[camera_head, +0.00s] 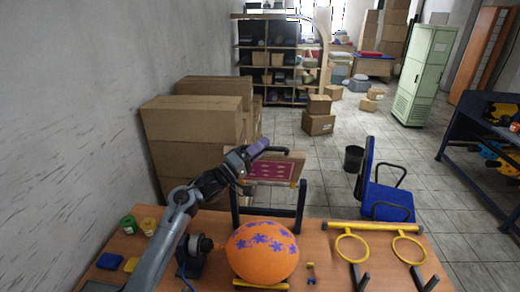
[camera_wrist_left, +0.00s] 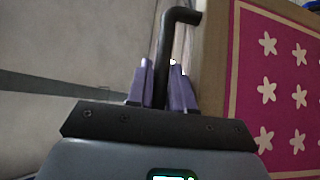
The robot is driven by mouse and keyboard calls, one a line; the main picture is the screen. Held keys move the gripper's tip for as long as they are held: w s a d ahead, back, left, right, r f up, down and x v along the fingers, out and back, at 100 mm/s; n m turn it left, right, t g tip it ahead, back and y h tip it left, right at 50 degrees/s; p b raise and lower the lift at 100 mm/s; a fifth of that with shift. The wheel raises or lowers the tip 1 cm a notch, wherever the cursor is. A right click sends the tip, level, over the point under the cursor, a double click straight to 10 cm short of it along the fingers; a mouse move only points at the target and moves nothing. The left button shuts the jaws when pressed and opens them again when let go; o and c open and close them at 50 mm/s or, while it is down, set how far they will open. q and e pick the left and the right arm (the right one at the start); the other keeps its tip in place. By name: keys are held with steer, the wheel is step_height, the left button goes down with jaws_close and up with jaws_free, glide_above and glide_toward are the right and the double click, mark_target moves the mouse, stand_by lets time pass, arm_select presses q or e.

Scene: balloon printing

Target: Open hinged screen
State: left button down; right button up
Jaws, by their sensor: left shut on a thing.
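The hinged screen (camera_head: 272,170) is a wooden frame with a pink panel, raised and tilted above the black stand (camera_head: 270,212) behind the balloon. In the left wrist view its pink panel with white star shapes (camera_wrist_left: 275,90) fills the right side. My left gripper (camera_head: 254,149) is at the screen's upper left corner, its purple fingers shut on the black bent handle (camera_wrist_left: 182,18). The handle also shows in the head view (camera_head: 278,149). An orange balloon (camera_head: 262,262) with purple flower prints sits in front of the stand. My right gripper is not in view.
On the wooden table (camera_head: 325,270) are green and yellow jars (camera_head: 138,225) at left and a yellow bar with two rings (camera_head: 375,230) at right. Stacked cardboard boxes (camera_head: 190,125) stand behind left. A blue chair (camera_head: 385,195) is behind right.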

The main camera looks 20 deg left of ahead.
arm_select(q)
steer(key=c, duration=1.4)
jaws_free()
steer(key=shift+s+a+f, duration=0.2)
steer(key=shift+s+f, duration=0.05)
steer(key=shift+r+b+v, duration=0.2)
steer(key=shift+b+v, duration=1.65)
steer(key=shift+v, duration=3.15)
steer(key=shift+s, duration=0.1)
